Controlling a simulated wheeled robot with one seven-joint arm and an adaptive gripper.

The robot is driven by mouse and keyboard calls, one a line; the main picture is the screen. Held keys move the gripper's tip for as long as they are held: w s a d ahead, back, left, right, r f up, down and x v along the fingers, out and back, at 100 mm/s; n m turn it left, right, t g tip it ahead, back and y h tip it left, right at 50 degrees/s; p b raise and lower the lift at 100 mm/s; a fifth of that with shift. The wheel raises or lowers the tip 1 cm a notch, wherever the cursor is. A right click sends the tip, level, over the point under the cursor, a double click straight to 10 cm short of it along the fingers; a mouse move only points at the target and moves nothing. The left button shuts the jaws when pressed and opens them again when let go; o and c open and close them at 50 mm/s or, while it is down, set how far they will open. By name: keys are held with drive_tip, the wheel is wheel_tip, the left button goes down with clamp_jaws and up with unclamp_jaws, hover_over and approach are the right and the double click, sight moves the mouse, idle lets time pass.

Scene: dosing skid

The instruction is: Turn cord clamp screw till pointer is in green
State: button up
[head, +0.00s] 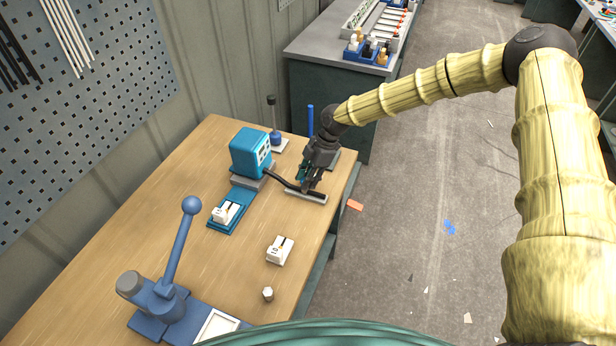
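My gripper (311,183) points down over a small grey plate (292,193) near the right edge of the wooden bench. A black cord (279,179) runs from the blue box (250,152) to this plate and ends under my gripper. The clamp screw cannot be made out; my gripper covers that spot. I cannot tell whether the fingers are open or closed, or whether they touch anything. No pointer or green zone can be read at this size.
A blue stand with a white block (226,212) sits in front of the box. Another white block (279,250) and a small white knob (267,294) stand nearer. A blue lever press (177,250) is front left. A blue post (310,120) rises behind my gripper. The bench (180,195) is clear on the left.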

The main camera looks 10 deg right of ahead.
drive_tip(key=shift+r, duration=0.3)
drive_tip(key=shift+w+d, duration=0.1)
drive_tip(key=shift+w, duration=0.05)
drive_tip(key=shift+m, duration=0.3)
